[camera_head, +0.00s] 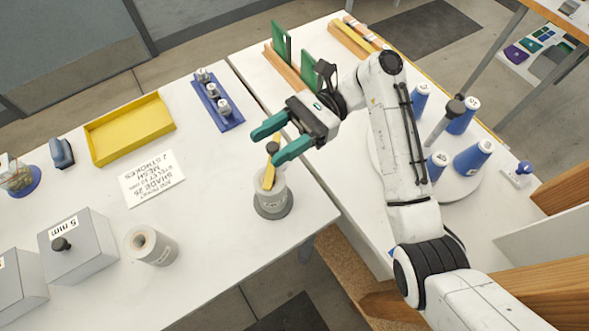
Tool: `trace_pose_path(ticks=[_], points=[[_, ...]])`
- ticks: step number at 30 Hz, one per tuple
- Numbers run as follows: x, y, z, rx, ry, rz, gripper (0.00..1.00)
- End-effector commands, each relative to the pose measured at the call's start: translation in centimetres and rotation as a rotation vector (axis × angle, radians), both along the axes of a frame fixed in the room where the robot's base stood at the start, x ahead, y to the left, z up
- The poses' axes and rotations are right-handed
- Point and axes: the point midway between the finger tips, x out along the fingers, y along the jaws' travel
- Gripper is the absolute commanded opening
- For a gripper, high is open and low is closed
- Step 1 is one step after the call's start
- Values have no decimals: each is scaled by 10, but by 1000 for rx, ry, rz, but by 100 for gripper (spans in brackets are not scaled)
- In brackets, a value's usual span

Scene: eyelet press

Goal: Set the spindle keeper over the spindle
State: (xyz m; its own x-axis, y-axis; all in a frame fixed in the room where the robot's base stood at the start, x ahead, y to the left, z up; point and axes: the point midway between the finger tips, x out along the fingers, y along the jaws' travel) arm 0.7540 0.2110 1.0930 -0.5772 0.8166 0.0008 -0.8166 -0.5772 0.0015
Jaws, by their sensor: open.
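My gripper (267,146) is open, its teal fingers on either side of the dark top of a yellow upright piece (269,178). Contact cannot be told. This piece stands in or on a labelled grey cylinder (273,204) near the white table's front edge. I cannot tell for sure whether it is the spindle keeper. A grey rod with a dark knob (455,107) rises from the round white turntable (457,188) at right, among blue cones; it may be the spindle. My arm hides part of the turntable.
Green panels (282,45) stand behind my gripper.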

Motion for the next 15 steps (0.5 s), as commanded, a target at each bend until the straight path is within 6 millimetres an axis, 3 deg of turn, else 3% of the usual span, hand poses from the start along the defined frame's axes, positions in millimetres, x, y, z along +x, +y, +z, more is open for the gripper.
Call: trace_pose_path(ticks=[3,15], points=[[-14,-4,16,1,-3,-1,53],[-73,-20,41,0,-2,-1,53]])
